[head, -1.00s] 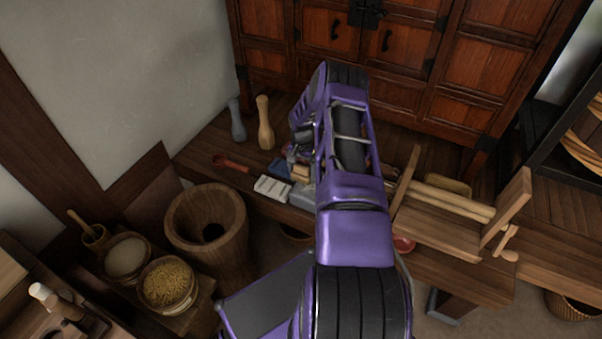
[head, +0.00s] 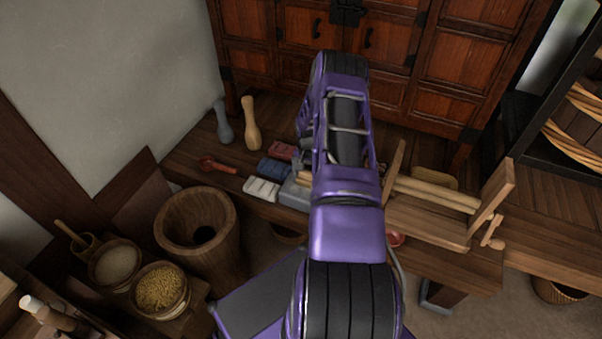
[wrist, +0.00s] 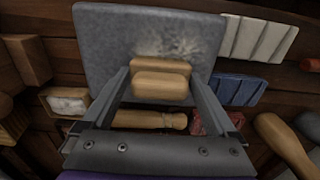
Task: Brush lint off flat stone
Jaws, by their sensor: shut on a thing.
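The flat stone (wrist: 105,48) is a grey slab lying on the bench. A pale, fuzzy lint patch (wrist: 178,44) lies on its upper middle in the wrist view. My gripper (wrist: 163,84) is shut on a light wooden brush (wrist: 160,82), seen as a stepped block between the fingers. The brush is over the near part of the stone, just below the lint in the picture. I cannot tell whether it touches the stone; its bristles are hidden. In the head view my arm covers the gripper and most of the stone, whose grey corner (head: 295,194) shows.
Beside the stone lie a white grooved block (wrist: 258,40), a blue block (wrist: 236,89) and a red block (head: 283,150). Two pestles stand behind, one wooden (head: 251,125), one grey (head: 223,122). A wooden frame (head: 425,218) stands right of my arm. A large mortar (head: 198,225) stands in front.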

